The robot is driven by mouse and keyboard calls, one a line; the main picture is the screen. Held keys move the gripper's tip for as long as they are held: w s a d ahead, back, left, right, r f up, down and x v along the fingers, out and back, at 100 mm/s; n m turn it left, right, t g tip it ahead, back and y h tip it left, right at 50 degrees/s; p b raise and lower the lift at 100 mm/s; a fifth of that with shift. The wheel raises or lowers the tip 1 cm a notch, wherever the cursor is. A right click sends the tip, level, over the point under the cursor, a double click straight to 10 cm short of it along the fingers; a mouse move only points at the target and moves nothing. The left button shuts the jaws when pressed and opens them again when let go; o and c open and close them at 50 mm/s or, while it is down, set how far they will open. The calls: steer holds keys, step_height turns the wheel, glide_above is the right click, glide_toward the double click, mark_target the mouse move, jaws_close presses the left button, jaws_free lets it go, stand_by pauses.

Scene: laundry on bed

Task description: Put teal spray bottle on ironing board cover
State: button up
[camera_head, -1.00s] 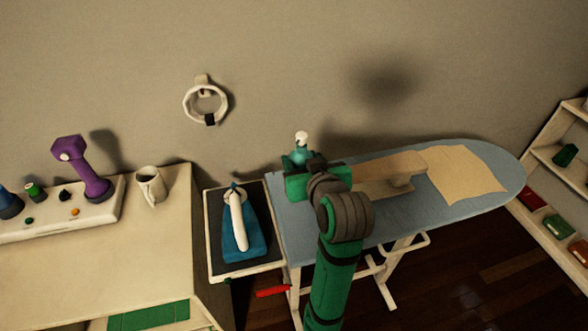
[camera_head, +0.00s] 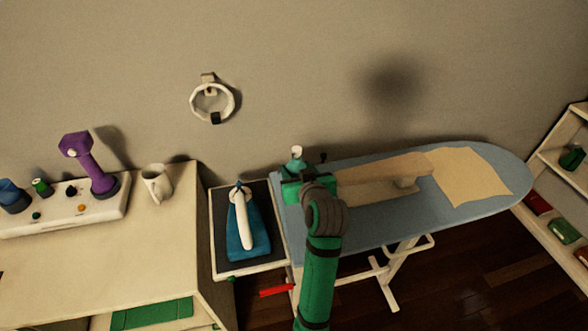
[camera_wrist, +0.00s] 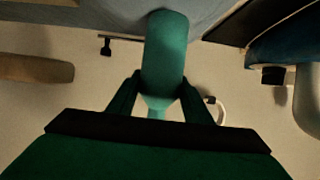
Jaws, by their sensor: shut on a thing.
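The teal spray bottle (camera_wrist: 165,60) is between the two fingers of my gripper (camera_wrist: 160,92), which is shut on it. In the head view the bottle's pale nozzle and teal top (camera_head: 296,158) show above my gripper (camera_head: 305,186), and my arm hides the rest. The bottle is over the left end of the blue-grey ironing board cover (camera_head: 385,222). In the wrist view the bottle's far end overlaps the cover's edge (camera_wrist: 115,12). I cannot tell whether it touches the cover.
A wooden sleeve board (camera_head: 380,180) and a folded tan cloth (camera_head: 470,178) lie on the cover. A blue iron (camera_head: 243,228) rests on the side tray (camera_head: 222,268) at the left. A white mug (camera_head: 157,185) stands on the left counter. A ring hangs on the wall.

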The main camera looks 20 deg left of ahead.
steer(key=shift+d+f, duration=0.1)
steer(key=shift+d, duration=0.05)
steer(key=o, duration=1.2)
steer(key=v, duration=1.2)
